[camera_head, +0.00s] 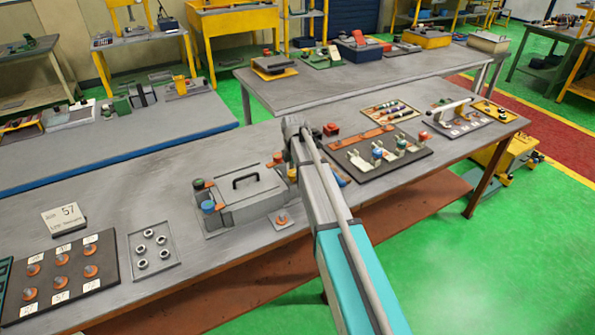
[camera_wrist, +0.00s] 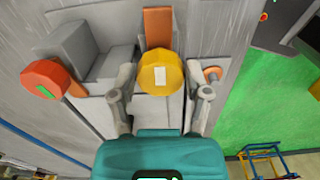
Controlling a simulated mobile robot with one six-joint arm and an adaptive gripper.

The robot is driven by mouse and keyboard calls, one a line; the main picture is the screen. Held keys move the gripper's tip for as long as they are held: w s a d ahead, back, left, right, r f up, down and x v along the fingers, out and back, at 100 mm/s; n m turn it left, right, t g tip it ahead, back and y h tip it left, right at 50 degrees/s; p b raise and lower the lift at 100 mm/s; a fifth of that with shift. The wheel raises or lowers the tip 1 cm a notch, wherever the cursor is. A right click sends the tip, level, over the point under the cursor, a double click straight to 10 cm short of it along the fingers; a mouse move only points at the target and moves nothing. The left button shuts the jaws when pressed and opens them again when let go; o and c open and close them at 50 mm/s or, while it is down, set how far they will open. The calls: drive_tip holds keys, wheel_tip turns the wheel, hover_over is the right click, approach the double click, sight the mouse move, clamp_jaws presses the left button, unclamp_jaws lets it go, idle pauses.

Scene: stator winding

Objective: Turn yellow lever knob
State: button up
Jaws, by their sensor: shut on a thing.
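The yellow lever knob (camera_wrist: 160,77) is in the middle of the wrist view, with a pale rectangular mark on it. My gripper (camera_wrist: 160,96) has one finger on each side of the knob and is shut on it. In the head view the yellow knob (camera_head: 292,173) shows beside my arm at the right end of a grey box (camera_head: 245,195) with a black handle. My arm hides the gripper's fingers there. An orange-red knob (camera_wrist: 49,79) stands to the left in the wrist view.
A blue knob (camera_head: 207,206) is at the box's left end. A small plate with an orange-topped part (camera_head: 281,219) lies in front of the box. A dark board with knobs and levers (camera_head: 380,155) lies to the right of my arm.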

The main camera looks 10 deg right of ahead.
drive_tip(key=shift+w+a, duration=0.2)
drive_tip(key=shift+a, duration=0.15)
drive_tip(key=m, duration=0.4)
drive_tip(key=shift+w+m, duration=0.1)
drive_tip(key=shift+m, duration=0.3)
drive_tip(key=m, duration=0.4)
drive_tip(key=shift+m, duration=0.3)
drive_tip(key=m, duration=0.9)
drive_tip(key=shift+d+m, duration=0.1)
drive_tip(key=shift+m, duration=0.3)
drive_tip(key=m, duration=0.3)
drive_tip(key=shift+m, duration=0.4)
drive_tip(key=m, duration=0.8)
drive_tip(key=shift+m, duration=1.7)
